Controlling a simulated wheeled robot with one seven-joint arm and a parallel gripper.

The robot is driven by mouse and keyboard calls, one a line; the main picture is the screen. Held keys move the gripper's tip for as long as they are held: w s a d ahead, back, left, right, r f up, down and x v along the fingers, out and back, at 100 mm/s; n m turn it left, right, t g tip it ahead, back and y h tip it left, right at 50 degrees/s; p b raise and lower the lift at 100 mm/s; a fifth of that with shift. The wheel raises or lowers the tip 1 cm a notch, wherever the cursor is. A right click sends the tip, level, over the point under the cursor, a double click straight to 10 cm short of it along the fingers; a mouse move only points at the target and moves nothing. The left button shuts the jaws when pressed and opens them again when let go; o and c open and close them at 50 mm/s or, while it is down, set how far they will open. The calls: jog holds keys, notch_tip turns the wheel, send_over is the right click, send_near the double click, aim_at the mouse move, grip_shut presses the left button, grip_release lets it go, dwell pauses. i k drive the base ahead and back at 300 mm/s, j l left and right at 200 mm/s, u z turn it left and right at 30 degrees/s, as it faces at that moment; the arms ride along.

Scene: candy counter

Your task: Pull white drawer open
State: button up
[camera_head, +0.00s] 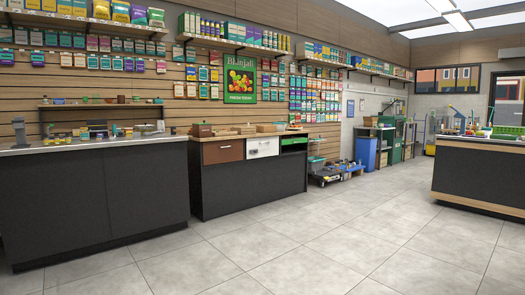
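The white drawer (263,151) is set in the front of the dark counter (250,182) in the middle of the head view, just under the wooden top. It looks closed, its front level with its neighbours. A brown drawer (223,152) is on its left. A dark slot with a green edge (294,143) is on its right. A small dark mark, perhaps a handle, shows on the white front. My gripper is not in the picture.
A longer dark counter (90,200) with a grey top stands at the left, and another counter (478,172) at the right. A blue bin (365,153) and a low trolley (335,174) are beyond the middle counter. The grey tiled floor (320,240) in front is clear.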

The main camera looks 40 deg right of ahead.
aim_at(267, 146)
jog(key=i+l+z, duration=0.6)
jog(key=i+l, duration=0.2)
jog(key=i+l+z, duration=0.25)
jog(key=i, duration=0.2)
jog(key=i+l+z, duration=0.15)
jog(key=i+z, duration=0.15)
jog(key=i, duration=0.15)
jog(key=i+z, duration=0.3)
jog(key=i, duration=3.1)
jog(key=i+l+u, duration=0.25)
jog(key=i, duration=0.4)
jog(key=i+l+u, duration=0.15)
jog(key=i+u, duration=0.15)
jog(key=i, duration=0.4)
jog(key=i+l+u, duration=0.25)
jog(key=i+l, duration=0.15)
jog(key=i, duration=0.2)
jog(key=i+l+u, duration=0.25)
jog(key=i+l, duration=0.3)
jog(key=i, duration=0.05)
